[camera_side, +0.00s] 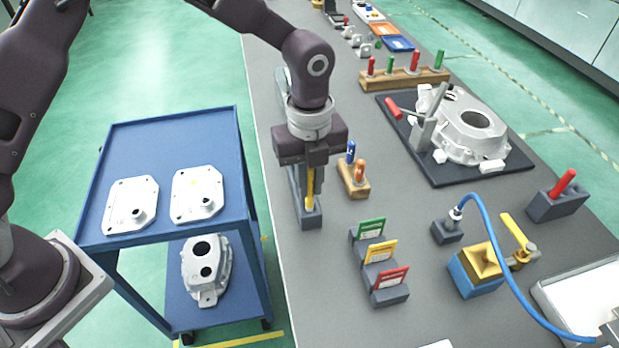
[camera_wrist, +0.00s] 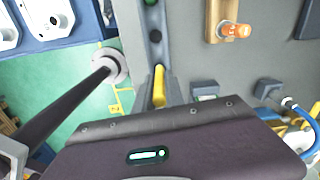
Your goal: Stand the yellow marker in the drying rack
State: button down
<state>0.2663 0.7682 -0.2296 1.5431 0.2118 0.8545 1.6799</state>
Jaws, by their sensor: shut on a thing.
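The yellow marker (camera_side: 310,192) is upright in my gripper (camera_side: 312,182), which is shut on it. In the wrist view the marker (camera_wrist: 159,86) shows as a short yellow piece beyond the wrist body. The drying rack (camera_side: 311,219) is a long grey block near the left bench edge, directly under my gripper. Its top (camera_wrist: 163,52) shows round dark holes in the wrist view, and a green thing sits at its far end. The marker's lower end is over or at the near part of the rack. I cannot tell whether it is in a hole.
A wooden block (camera_side: 355,187) with blue and orange markers stands just right of the rack. Colored card holders (camera_side: 381,268) stand in front right. A casting on a dark plate (camera_side: 470,130) lies further right. A blue trolley (camera_side: 108,225) stands left of the bench.

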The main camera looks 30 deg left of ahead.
jog(key=shift+f, duration=0.8)
jog(key=c, duration=1.3)
grip_release()
jog(key=shift+c, duration=0.2)
notch_tip(320, 180, up, 6)
jog(key=shift+r, duration=0.55)
